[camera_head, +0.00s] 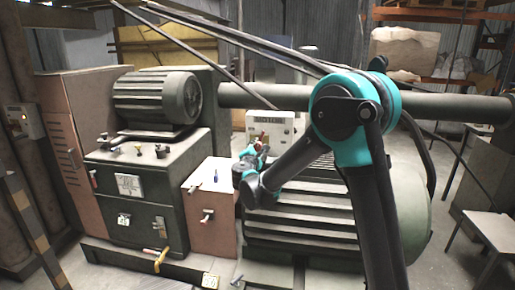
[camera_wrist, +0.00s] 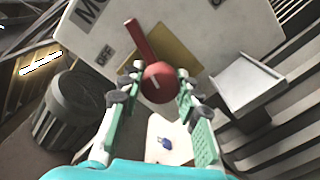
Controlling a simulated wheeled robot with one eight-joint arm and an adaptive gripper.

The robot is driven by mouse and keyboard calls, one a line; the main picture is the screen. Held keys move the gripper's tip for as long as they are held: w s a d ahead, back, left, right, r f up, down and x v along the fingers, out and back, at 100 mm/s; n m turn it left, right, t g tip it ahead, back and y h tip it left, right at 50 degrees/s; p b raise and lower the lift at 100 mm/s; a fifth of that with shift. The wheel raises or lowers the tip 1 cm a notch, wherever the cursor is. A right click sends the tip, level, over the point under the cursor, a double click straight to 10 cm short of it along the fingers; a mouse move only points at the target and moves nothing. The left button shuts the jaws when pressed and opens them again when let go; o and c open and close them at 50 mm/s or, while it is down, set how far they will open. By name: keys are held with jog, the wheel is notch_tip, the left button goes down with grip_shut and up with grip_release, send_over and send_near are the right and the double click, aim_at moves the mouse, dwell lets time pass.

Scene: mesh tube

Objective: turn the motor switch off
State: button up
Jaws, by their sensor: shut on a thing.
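The motor switch is a red round knob (camera_wrist: 158,84) with a long red lever, on a yellow plate (camera_wrist: 182,52) on a pale panel (camera_wrist: 235,30). In the wrist view the lever points up and slightly left, between an "OFF" label (camera_wrist: 103,57) at left and a partly cut-off label at the upper right. My gripper (camera_wrist: 157,92) is shut on the knob, one finger on each side. In the head view my gripper (camera_head: 250,158) is at the front of the pale switch box (camera_head: 283,123). It hides much of the switch there.
A large ribbed green motor (camera_head: 310,220) lies below my arm. A smaller motor (camera_head: 157,100) sits on a cabinet at left. A thick horizontal pipe (camera_head: 440,103) runs behind. The wrist view shows a grey bin-like cylinder (camera_wrist: 75,105) and a small shelf (camera_wrist: 240,85).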

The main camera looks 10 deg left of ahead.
jog(key=shift+n, duration=2)
jog(key=o, duration=1.2)
jog(key=shift+c, duration=0.2)
jog(key=shift+s, duration=0.1)
jog(key=s, duration=1.2)
